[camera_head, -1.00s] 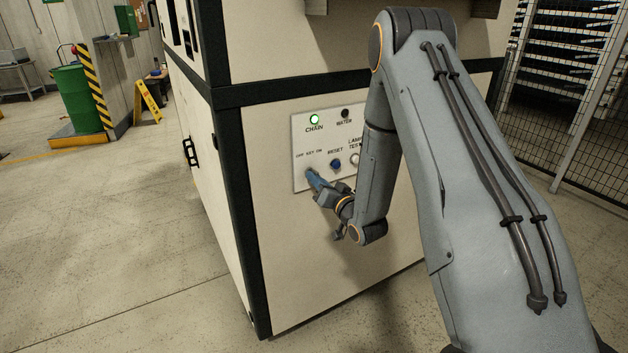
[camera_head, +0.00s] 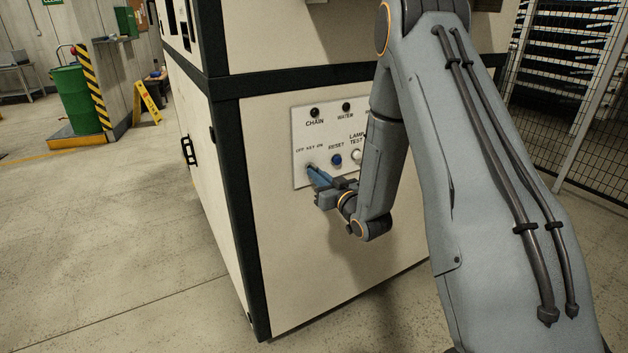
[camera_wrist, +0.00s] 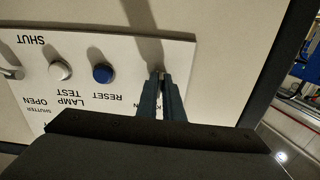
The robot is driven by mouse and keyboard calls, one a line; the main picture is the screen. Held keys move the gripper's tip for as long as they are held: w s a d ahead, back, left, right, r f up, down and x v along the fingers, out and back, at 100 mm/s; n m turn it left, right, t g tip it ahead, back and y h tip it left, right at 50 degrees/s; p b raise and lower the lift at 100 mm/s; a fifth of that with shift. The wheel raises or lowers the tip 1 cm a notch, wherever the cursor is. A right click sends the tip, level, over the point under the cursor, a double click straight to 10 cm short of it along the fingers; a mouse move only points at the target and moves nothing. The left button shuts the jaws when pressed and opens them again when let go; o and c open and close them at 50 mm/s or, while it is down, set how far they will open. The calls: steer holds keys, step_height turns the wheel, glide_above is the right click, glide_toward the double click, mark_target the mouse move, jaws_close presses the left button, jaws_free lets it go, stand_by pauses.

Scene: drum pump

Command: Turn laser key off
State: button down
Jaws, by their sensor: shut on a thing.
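The white control panel (camera_head: 301,132) is on the front of the beige cabinet. The label "OFF KEY ON" (camera_head: 309,149) is at its lower left. My gripper (camera_head: 312,169) reaches the panel just below that label. In the wrist view the panel appears upside down, and my gripper (camera_wrist: 161,76) has its two dark blue fingers close together at the key. The fingers are shut on the laser key, which they mostly hide, so I cannot read its exact angle. The CHAIN lamp (camera_head: 315,112) is dark.
The blue RESET button (camera_head: 336,160) and white LAMP TEST button (camera_head: 357,155) are close to the right of my gripper. The dark WATER lamp (camera_head: 346,107) is above. A mesh fence (camera_head: 574,110) stands at the right. Open floor lies to the left.

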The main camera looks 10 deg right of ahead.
steer(key=n+b, duration=0.4)
steer(key=n, duration=0.2)
steer(key=shift+d+n, duration=0.1)
steer(key=shift+n, duration=0.2)
stand_by(0.4)
steer(key=c, duration=1.9)
jaws_free()
steer(key=shift+s, duration=0.1)
steer(key=b+v, duration=0.2)
steer(key=v, duration=0.5)
steer(key=shift+s, duration=0.3)
steer(key=shift+d, duration=0.15)
